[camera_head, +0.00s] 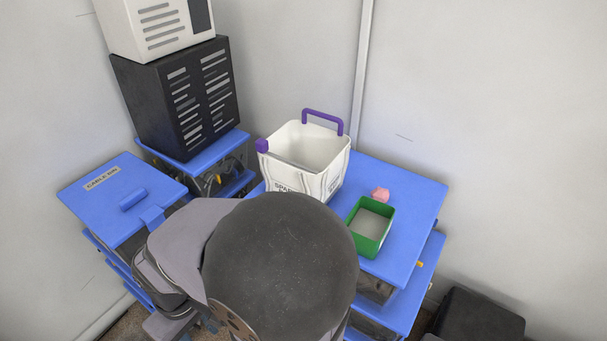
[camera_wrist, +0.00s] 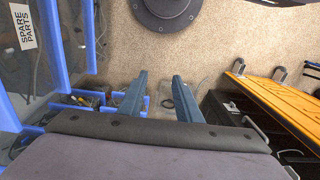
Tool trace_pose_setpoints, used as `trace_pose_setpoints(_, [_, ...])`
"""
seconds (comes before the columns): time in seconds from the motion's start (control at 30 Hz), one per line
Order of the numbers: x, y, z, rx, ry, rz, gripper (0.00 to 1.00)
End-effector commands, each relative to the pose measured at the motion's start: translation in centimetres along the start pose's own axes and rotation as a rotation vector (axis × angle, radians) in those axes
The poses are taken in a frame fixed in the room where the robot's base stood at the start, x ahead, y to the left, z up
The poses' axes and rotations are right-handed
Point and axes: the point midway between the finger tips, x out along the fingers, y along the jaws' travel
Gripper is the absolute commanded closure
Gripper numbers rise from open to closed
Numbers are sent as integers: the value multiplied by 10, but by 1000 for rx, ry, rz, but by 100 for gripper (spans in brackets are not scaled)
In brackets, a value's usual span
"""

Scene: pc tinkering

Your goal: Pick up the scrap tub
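A white tub (camera_head: 320,152) with a purple handle (camera_head: 323,118) raised over its rim stands on the blue cabinet top. It looks upright and its lettering is partly hidden, so I cannot read it as the scrap tub. A smaller green open tub (camera_head: 371,225) sits on the same top, to the right and nearer. No tub shows in the wrist view. My gripper (camera_wrist: 160,76) has its two fingers apart with nothing between them, above the floor. In the head view my arm hides the gripper and part of the cabinet.
A pink object (camera_head: 380,194) lies behind the green tub. A black vented case (camera_head: 180,97) stands on blue shelving at the back left. A labelled blue cabinet (camera_head: 108,190) is at left. The wrist view shows an orange-topped unit (camera_wrist: 285,107) at right and bare carpet (camera_wrist: 225,50).

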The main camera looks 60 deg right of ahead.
Motion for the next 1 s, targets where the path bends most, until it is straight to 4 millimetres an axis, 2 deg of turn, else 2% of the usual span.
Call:
trace_pose_setpoints(0.43, [-1,0,0,0,0,0,69])
trace_pose_setpoints(0.5, [-1,0,0,0,0,0,76])
trace_pose_setpoints(0.77, [-1,0,0,0,0,0,76])
trace_pose_setpoints(0.87, [-2,4,-2,3,0,0,76])
trace_pose_setpoints(1.0, [-8,21,-10,11,0,0,76])
